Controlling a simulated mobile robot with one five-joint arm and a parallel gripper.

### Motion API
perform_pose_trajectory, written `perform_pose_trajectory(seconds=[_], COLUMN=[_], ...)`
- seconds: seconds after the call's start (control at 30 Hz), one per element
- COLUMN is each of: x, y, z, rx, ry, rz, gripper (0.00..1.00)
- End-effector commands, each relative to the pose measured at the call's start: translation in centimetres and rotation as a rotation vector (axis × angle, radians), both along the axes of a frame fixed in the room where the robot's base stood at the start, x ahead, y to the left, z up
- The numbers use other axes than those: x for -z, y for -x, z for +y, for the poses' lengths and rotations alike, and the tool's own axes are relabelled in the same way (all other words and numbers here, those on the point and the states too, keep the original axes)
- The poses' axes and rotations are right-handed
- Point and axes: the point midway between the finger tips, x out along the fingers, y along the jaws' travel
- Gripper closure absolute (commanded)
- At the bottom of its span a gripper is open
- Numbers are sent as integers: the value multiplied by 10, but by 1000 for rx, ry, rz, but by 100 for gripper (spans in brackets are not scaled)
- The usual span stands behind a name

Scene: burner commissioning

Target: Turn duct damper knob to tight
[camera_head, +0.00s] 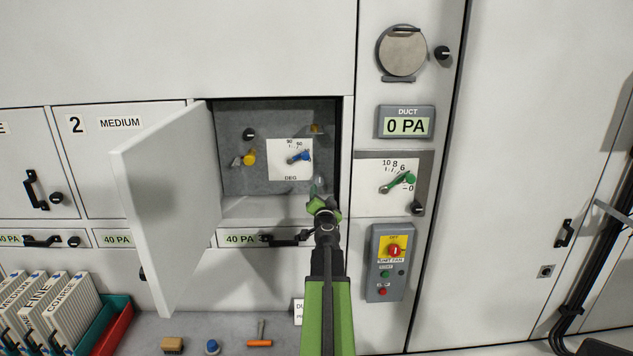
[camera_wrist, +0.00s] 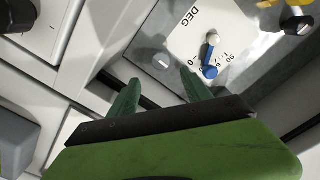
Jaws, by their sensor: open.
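No label naming a duct damper knob or "tight" is readable. A round metal disc (camera_head: 403,52) has a black knob (camera_head: 444,53) at its right, above the display marked DUCT, 0 PA (camera_head: 406,126). A dial plate (camera_head: 375,172) below carries a green pointer knob (camera_head: 408,180). My gripper (camera_head: 322,203) is at the mouth of an open compartment, left of that dial. In the wrist view my gripper (camera_wrist: 160,90) has its green fingers apart and empty. A small grey knob (camera_wrist: 163,63) lies beyond the gap; contact is not visible.
Inside the compartment are a DEG dial with a blue pointer (camera_head: 300,157), a yellow knob (camera_head: 249,158) and a black knob (camera_head: 249,134). The open door (camera_head: 165,215) sticks out at left. A fan switch box (camera_head: 386,262) is below right. Tools and filters are at the bottom.

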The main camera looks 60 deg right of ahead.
Motion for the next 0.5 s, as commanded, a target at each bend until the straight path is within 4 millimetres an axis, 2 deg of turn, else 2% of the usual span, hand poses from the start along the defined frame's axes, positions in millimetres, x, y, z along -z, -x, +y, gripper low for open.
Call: perform_pose_trajectory(seconds=[0.03, 0.3, 0.5], x=[0, 0, 0], y=[-12, -54, -73], z=[-15, -67, -92], rx=[-2, -6, -6], ry=[0, 0, 0], rz=[0, 0, 0], gripper=[43, 43, 43])
